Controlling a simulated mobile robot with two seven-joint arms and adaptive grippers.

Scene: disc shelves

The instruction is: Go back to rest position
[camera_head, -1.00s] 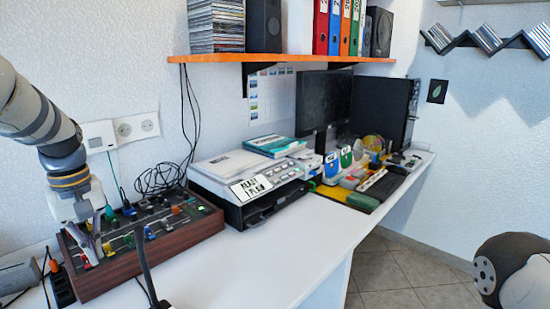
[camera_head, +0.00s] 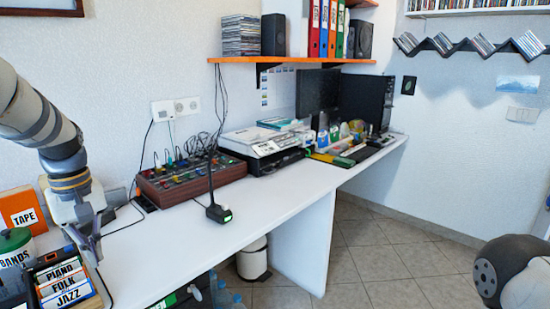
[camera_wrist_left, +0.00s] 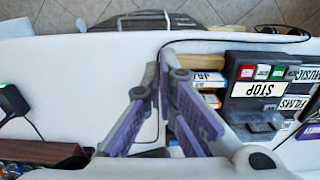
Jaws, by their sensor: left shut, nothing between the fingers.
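My left gripper (camera_head: 92,246) hangs down at the left of the head view, fingers shut with nothing between them. It appears over or near the front left of the white desk (camera_head: 280,190), close to a black holder with labelled cards (camera_head: 66,284); its exact height is unclear. In the left wrist view the gripper's fingers (camera_wrist_left: 163,75) point toward the desk's edge, with bare white desk beside them. Part of my right arm (camera_head: 512,270) shows at the lower right; the right gripper is out of view.
An orange TAPE box (camera_head: 22,208) and a green-lidded container (camera_head: 14,245) stand at the left. A microphone (camera_head: 218,212), mixer (camera_head: 190,178) and printer (camera_head: 262,148) stand along the desk. A white bin (camera_head: 252,260) stands below. The tiled floor (camera_head: 365,245) at right is open.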

